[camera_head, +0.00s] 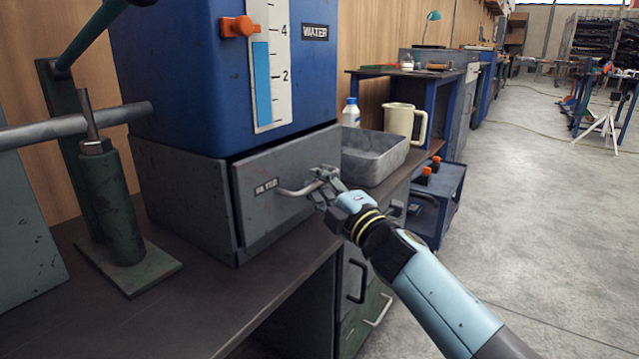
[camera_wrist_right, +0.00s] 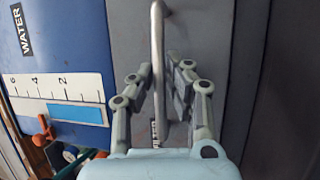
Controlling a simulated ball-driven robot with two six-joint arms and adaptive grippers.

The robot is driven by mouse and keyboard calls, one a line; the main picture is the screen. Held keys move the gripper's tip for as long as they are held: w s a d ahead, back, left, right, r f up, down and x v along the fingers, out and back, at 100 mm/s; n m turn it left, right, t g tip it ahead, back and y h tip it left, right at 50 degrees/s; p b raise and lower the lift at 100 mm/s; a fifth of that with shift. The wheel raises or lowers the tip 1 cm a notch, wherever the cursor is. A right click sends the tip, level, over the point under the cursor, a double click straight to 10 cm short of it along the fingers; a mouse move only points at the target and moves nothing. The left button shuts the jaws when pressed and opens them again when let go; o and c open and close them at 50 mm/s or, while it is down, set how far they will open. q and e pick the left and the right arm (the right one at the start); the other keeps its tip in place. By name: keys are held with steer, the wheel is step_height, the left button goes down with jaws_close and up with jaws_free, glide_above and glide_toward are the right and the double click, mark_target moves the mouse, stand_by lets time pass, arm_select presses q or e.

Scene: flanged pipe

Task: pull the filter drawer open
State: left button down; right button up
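The grey filter drawer (camera_head: 280,205) sits in the grey housing under the blue water tank (camera_head: 190,70). Its front has a small label and lies close to the housing, with a narrow dark seam at its left edge. The light metal drawer handle (camera_head: 294,191) sticks out from the front; in the right wrist view the handle (camera_wrist_right: 158,50) runs up and down between my fingers. My right gripper (camera_head: 325,180) is at the handle's right end. In the right wrist view the gripper (camera_wrist_right: 161,80) is open around the bar, with small gaps beside it. My left gripper is not in view.
A grey tray (camera_head: 378,163) stands right of the drawer, with a cream jug (camera_head: 402,123) behind it. A green post (camera_head: 115,205) and grey rod (camera_head: 70,128) stand at left. The bench top (camera_head: 160,310) before the drawer is clear.

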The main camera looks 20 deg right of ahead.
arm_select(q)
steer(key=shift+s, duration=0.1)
arm_select(e)
jaws_close()
